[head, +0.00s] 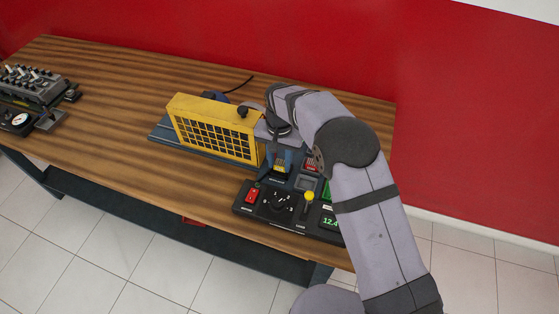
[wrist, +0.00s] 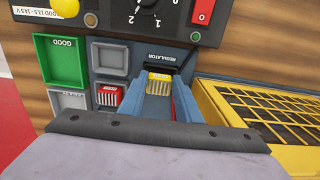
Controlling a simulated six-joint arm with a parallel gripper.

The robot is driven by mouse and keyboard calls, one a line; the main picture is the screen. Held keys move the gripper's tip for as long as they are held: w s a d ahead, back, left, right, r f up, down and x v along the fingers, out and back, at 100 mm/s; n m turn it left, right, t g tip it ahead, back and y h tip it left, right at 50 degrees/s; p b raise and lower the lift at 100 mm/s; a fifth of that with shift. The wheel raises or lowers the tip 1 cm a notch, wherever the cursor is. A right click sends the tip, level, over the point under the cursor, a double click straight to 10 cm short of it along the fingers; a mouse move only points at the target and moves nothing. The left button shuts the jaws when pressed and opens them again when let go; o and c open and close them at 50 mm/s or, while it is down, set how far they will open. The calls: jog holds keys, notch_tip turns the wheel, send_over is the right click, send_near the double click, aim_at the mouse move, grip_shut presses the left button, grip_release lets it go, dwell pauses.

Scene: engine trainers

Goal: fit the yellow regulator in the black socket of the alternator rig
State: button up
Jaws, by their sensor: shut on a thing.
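The yellow regulator (wrist: 159,79) shows in the wrist view between the two blue fingertips of my gripper (wrist: 160,88), which is shut on it. The black socket (wrist: 172,52), with the word REGULATOR on it, is just beyond the regulator in that view. I cannot tell whether the regulator touches the socket or is partly in it. In the head view my gripper (head: 278,166) points down between the yellow grille guard and the control panel of the alternator rig. The arm and fingers hide most of the socket there.
The yellow grille guard (head: 215,130) stands close beside my gripper. The control panel (head: 265,203) has a red switch, a dial and a yellow-knobbed lever. A green GOOD tray (wrist: 63,65), an empty grey tray (wrist: 110,58) and a red block (wrist: 108,97) lie left in the wrist view.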

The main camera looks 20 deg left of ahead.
jog(key=shift+f, duration=0.75)
dwell(1.6)
jog(key=o, duration=1.5)
jog(key=shift+o, duration=0.2)
jog(key=shift+r, duration=0.15)
jog(key=shift+r+p, duration=2.2)
jog(key=shift+r, duration=1.2)
